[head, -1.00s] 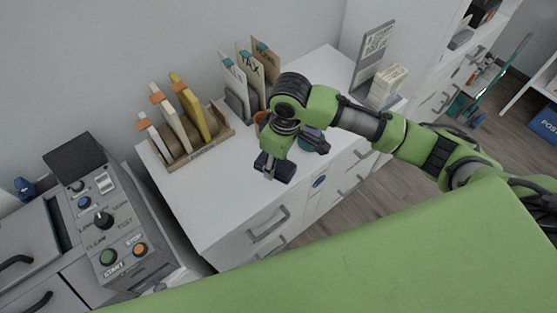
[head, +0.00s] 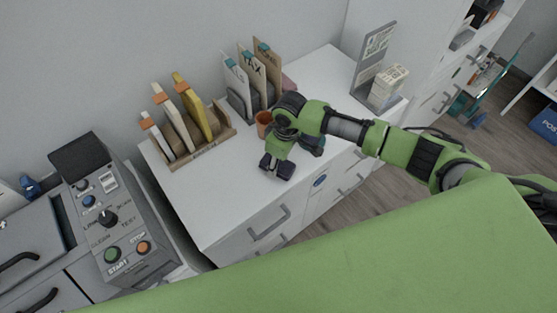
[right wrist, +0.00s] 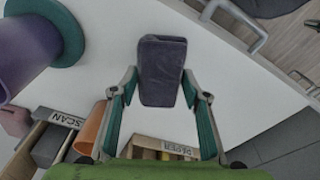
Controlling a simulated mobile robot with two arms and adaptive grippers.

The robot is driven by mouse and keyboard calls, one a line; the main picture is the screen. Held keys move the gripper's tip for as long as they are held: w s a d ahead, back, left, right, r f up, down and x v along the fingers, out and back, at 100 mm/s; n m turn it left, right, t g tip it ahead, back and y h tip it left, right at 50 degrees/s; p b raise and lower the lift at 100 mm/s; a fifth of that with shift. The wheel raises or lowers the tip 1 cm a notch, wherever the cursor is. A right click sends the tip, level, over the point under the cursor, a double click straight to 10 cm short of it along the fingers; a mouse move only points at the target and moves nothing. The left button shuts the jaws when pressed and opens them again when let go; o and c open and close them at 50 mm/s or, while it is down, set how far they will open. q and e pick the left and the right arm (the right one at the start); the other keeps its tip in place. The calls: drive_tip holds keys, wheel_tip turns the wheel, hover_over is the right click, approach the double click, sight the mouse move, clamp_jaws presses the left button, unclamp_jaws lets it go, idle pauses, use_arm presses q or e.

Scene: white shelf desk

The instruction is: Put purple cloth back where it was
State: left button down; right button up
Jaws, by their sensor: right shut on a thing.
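The purple cloth (right wrist: 162,70) shows in the right wrist view as a dark, folded, flat piece between the fingertips, over the white desk top. My right gripper (right wrist: 160,88) is shut on it, with one teal-lined finger along each side. In the head view my right gripper (head: 277,166) is low over the desk near its front edge, in front of the orange cup. I cannot make out the cloth in the head view, where the gripper covers it. My left gripper is not in view.
An orange cup (head: 263,121) and a purple cylinder with a teal base (right wrist: 28,52) stand close to my right gripper. File racks (head: 197,152) line the back of the white desk (head: 222,205). A control panel (head: 108,215) is at left. The desk's front left is clear.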

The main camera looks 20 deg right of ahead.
sight(283, 165)
drive_tip(key=shift+f, duration=0.1)
drive_tip(key=o, duration=1)
drive_tip(key=r, duration=0.8)
drive_tip(key=s+d+r, duration=0.1)
drive_tip(key=r, duration=0.3)
drive_tip(key=shift+r+b, duration=0.1)
drive_tip(key=shift+b, duration=0.2)
